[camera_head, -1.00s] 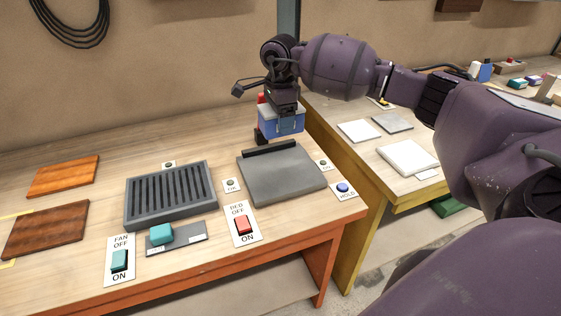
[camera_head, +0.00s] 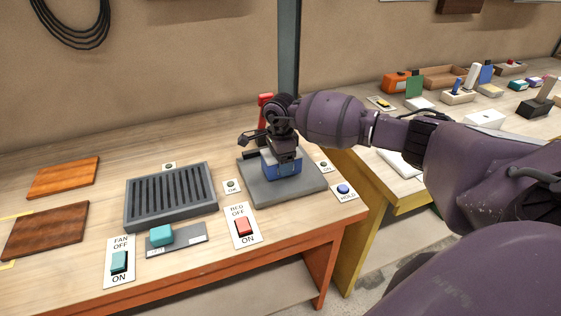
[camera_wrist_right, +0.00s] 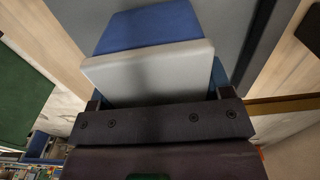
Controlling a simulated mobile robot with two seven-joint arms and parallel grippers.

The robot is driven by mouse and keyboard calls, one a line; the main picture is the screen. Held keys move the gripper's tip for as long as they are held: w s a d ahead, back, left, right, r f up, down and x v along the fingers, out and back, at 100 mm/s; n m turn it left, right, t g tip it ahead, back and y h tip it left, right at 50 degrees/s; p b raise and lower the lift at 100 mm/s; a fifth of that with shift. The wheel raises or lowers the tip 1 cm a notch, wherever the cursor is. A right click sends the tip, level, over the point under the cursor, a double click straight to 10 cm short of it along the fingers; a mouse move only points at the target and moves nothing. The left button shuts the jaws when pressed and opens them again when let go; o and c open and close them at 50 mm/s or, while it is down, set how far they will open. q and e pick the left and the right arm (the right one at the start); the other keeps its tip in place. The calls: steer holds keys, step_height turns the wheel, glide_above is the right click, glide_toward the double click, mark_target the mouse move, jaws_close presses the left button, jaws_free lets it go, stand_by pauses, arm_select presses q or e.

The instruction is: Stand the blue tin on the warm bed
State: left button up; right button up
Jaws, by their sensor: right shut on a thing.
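The blue tin (camera_head: 286,170), with a pale grey top, is held in my right gripper (camera_head: 283,158). It is over the middle of the grey warm bed (camera_head: 253,190); I cannot tell whether its underside touches the plate. In the right wrist view the tin's blue side (camera_wrist_right: 150,27) and pale top (camera_wrist_right: 150,72) are close in front of the gripper (camera_wrist_right: 155,100), with the grey plate behind. The gripper and wrist hide part of the tin and the back of the bed. My left gripper is not in view.
A slotted grey fan grate (camera_head: 172,196) lies left of the bed. The red bed switch (camera_head: 242,226), teal fan switch (camera_head: 119,261) and blue HOLD button (camera_head: 343,189) are along the front. A red object (camera_head: 264,108) stands behind the bed. A yellow-edged table (camera_head: 400,200) is at right.

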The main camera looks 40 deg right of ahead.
steer(key=shift+f, duration=0.15)
steer(key=shift+f, duration=0.2)
steer(key=o, duration=1.3)
steer(key=shift+c, duration=0.2)
steer(key=shift+r, duration=0.1)
step_height(320, 180, up, 12)
steer(key=shift+r, duration=0.1)
